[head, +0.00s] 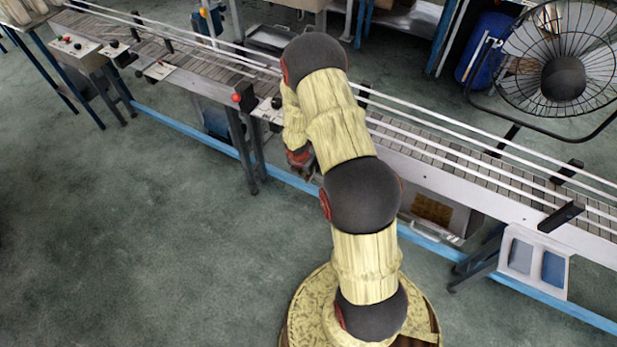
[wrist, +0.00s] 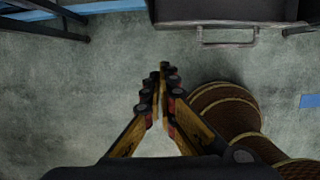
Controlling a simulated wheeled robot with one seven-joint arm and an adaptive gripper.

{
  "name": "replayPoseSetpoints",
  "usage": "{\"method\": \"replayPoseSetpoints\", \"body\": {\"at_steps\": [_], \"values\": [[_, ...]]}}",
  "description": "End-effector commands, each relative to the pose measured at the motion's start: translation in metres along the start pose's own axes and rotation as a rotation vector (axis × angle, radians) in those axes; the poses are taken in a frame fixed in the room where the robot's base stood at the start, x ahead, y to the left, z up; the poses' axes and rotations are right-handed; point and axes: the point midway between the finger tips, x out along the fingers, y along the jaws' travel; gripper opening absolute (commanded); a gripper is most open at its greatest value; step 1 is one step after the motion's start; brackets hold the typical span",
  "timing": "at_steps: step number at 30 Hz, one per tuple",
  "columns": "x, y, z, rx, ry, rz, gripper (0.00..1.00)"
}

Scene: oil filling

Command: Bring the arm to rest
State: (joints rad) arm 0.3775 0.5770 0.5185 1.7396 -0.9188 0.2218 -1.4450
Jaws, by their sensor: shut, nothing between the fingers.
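My arm rises from its round base and bends over at a dark joint beside the conveyor. Its end hangs down in front of the conveyor's near side. My gripper (head: 307,174) is small and partly hidden behind the arm in the head view. In the wrist view my gripper (wrist: 163,70) has its two fingers together at the tips, with nothing between them. Bare floor (wrist: 85,95) lies below the fingers.
A long conveyor (head: 450,165) with white rails crosses the head view, close behind my gripper. A control panel (head: 75,45) is at upper left. A large black fan (head: 562,78) and a blue drum (head: 487,45) stand behind the conveyor. Floor (head: 150,230) at left is clear.

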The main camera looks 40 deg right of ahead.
Motion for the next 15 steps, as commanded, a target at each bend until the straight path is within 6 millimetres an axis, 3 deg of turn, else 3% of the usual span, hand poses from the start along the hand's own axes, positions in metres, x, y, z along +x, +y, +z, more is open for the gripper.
{"method": "replayPoseSetpoints", "body": {"at_steps": [4, 15], "values": [[-0.0113, -0.0002, -0.0006, -0.002, 0.001, -0.001, 0.00], [-0.0124, -0.0011, -0.0008, 0.044, 0.001, -0.004, 0.00]]}}
